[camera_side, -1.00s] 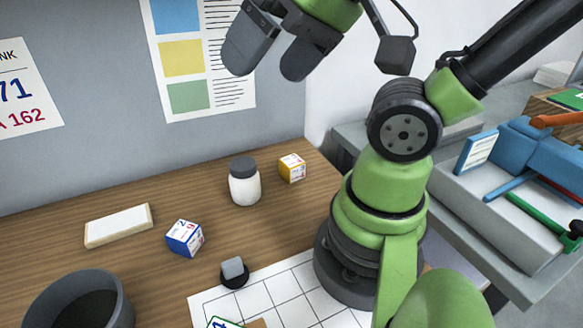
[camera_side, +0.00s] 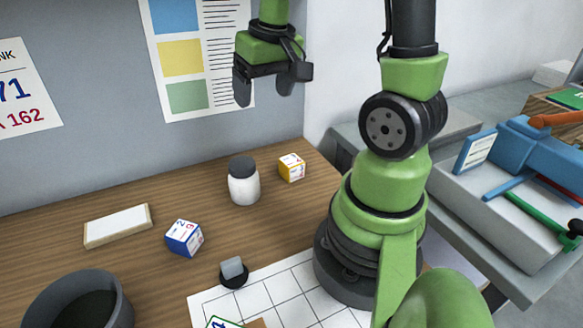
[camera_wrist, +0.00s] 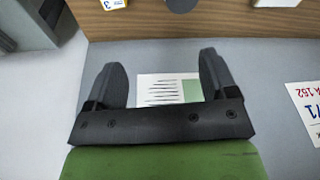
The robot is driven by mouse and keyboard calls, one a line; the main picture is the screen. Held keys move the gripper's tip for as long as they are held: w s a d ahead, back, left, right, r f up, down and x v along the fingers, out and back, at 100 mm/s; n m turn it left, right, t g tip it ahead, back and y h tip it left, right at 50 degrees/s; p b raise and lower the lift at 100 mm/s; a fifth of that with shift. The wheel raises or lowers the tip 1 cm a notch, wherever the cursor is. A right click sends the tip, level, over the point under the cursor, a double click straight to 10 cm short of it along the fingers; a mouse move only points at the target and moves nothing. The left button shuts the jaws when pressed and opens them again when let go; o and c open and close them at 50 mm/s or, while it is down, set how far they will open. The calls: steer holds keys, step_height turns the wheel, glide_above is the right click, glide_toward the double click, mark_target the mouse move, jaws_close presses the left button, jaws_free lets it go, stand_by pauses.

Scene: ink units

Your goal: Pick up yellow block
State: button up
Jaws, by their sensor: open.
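The yellow block (camera_side: 292,167) is a small cube with white printed faces. It sits on the wooden table near its back right corner, just right of a white jar. In the wrist view a part of the yellow block (camera_wrist: 113,4) shows at the top edge, cut off by the frame. My gripper (camera_side: 265,98) is open and empty, with its fingers pointing down. It hangs well above the table, in front of the wall poster and higher than the block. In the wrist view both fingers of my gripper (camera_wrist: 167,75) are spread apart with nothing between them.
The white jar (camera_side: 244,186) with a dark lid stands close to the block's left. A blue block (camera_side: 185,238), a white bar (camera_side: 118,226), a dark pot (camera_side: 80,303) and a grey-topped stamp (camera_side: 233,271) are farther left and forward. The wall with the poster (camera_side: 185,95) stands behind the table.

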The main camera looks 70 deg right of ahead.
steer(key=m+g, duration=0.1)
steer(key=g, duration=0.1)
glide_toward(291, 159)
steer(key=shift+y, duration=0.4)
steer(key=f, duration=0.4)
steer(key=shift+s+d+f, duration=0.1)
steer(key=shift+d+f, duration=0.15)
steer(key=shift+f, duration=0.05)
steer(key=shift+w+d+f, duration=0.1)
steer(key=shift+w+f, duration=0.05)
steer(key=shift+f, duration=1.25)
steer(key=shift+w+d+f, duration=0.1)
steer(key=shift+w+f, duration=0.05)
steer(key=shift+f, duration=1.25)
steer(key=c, duration=1)
steer(key=shift+r, duration=0.1)
